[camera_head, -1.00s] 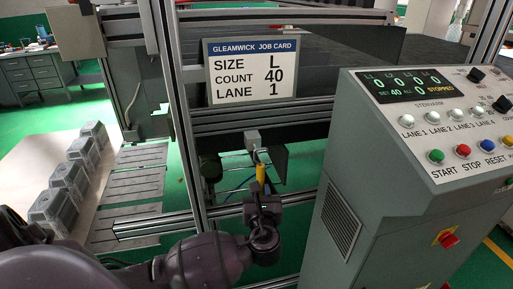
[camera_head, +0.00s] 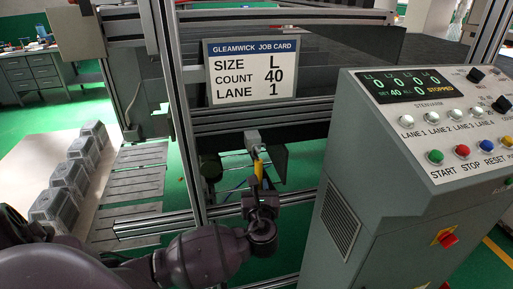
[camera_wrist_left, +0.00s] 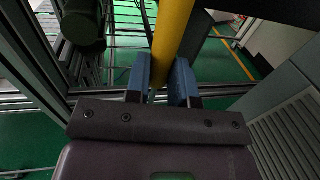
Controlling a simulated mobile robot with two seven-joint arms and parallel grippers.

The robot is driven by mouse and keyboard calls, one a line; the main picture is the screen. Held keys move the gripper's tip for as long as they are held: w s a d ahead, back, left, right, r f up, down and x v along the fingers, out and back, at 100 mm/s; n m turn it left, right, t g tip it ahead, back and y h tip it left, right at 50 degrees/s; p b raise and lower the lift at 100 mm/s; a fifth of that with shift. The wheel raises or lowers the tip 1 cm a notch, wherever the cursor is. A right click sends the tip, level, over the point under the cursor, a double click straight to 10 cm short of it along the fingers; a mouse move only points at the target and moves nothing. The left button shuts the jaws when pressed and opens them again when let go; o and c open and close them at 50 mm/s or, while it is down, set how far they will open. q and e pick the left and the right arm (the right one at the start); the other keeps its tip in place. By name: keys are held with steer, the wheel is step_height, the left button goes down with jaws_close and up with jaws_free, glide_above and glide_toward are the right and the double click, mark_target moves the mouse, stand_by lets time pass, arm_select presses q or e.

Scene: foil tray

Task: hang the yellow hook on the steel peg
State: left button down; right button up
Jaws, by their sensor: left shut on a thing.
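The yellow hook (camera_head: 259,168) is a narrow yellow piece standing roughly upright above my left gripper (camera_head: 263,190). In the left wrist view the yellow hook (camera_wrist_left: 172,38) runs up out of the frame from between the blue fingers of my left gripper (camera_wrist_left: 162,82), which are shut on it. The hook's top reaches close below a small grey block (camera_head: 252,138) on the machine frame. The steel peg is too small to make out there, so I cannot tell whether the hook touches it. My right gripper is not in view.
A grey control cabinet (camera_head: 375,205) stands close on the right. A metal frame post (camera_head: 187,120) rises just left of the gripper. A job card (camera_head: 252,72) hangs above.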

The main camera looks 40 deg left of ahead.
arm_select(q)
steer(key=shift+w+a, duration=0.25)
steer(key=shift+a, duration=0.05)
steer(key=shift+w+a, duration=0.35)
steer(key=shift+a, duration=0.1)
steer(key=shift+w+a, duration=0.1)
stand_by(0.3)
stand_by(0.6)
steer(key=shift+p, duration=0.55)
